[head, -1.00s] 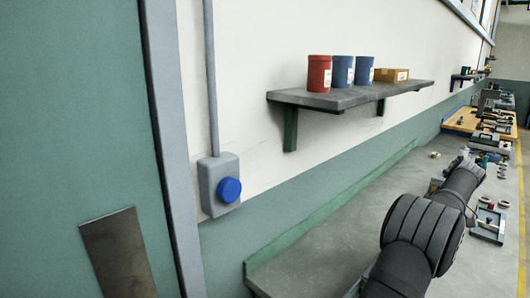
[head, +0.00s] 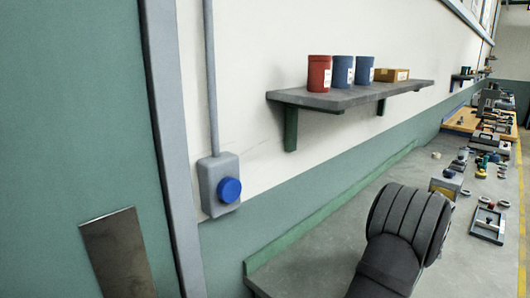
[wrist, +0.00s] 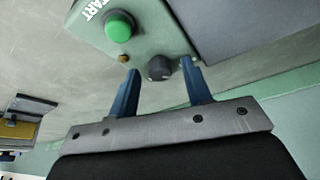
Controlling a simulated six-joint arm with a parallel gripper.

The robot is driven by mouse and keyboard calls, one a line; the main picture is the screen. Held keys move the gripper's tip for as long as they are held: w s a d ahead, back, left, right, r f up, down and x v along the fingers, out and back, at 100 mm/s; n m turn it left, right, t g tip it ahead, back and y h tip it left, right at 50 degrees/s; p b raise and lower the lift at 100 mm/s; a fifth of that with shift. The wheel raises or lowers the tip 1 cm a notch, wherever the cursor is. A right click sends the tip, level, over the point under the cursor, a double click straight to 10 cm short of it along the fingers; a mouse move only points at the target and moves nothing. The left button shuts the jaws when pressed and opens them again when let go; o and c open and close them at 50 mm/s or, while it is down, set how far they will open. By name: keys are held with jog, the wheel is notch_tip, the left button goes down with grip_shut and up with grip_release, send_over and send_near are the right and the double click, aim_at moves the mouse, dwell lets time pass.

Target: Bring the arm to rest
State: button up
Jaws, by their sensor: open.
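My gripper (wrist: 163,90) shows in the wrist view with its two blue fingers spread apart and nothing held between them. Beyond the fingers is a pale green control panel (wrist: 150,35) with a green START button (wrist: 119,26), a black knob (wrist: 159,68) and a small brass-coloured part (wrist: 124,58). The knob appears between the fingertips in the picture; I cannot tell how far off it is. In the head view only a dark, ribbed part of my arm shows over the bench, and my gripper is out of sight there.
The grey bench (head: 310,265) runs along the wall, with several parts and fixtures (head: 488,222) at its far right. A wall shelf (head: 350,95) holds a red can (head: 319,73), two blue cans and a box (head: 391,75). A blue wall button (head: 229,190) is at left.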

jog(key=m+h, duration=0.1)
jog(key=m, duration=0.4)
jog(key=shift+a+h, duration=0.2)
jog(key=shift+h, duration=0.2)
jog(key=shift+a+m+h, duration=0.1)
jog(key=shift+m+h, duration=0.8)
jog(key=shift+m, duration=1.5)
jog(key=o, duration=1.2)
jog(key=s+r+m+h, duration=0.15)
jog(key=s+r, duration=0.25)
jog(key=r, duration=0.4)
jog(key=s+r+m, duration=0.3)
jog(key=s+r, duration=0.2)
jog(key=r, duration=0.3)
jog(key=x, duration=0.9)
jog(key=shift+a+f+g, duration=0.3)
jog(key=shift+f+g, duration=0.1)
jog(key=shift+f, duration=0.05)
jog(key=shift+s+r, duration=0.1)
jog(key=shift+r, duration=0.05)
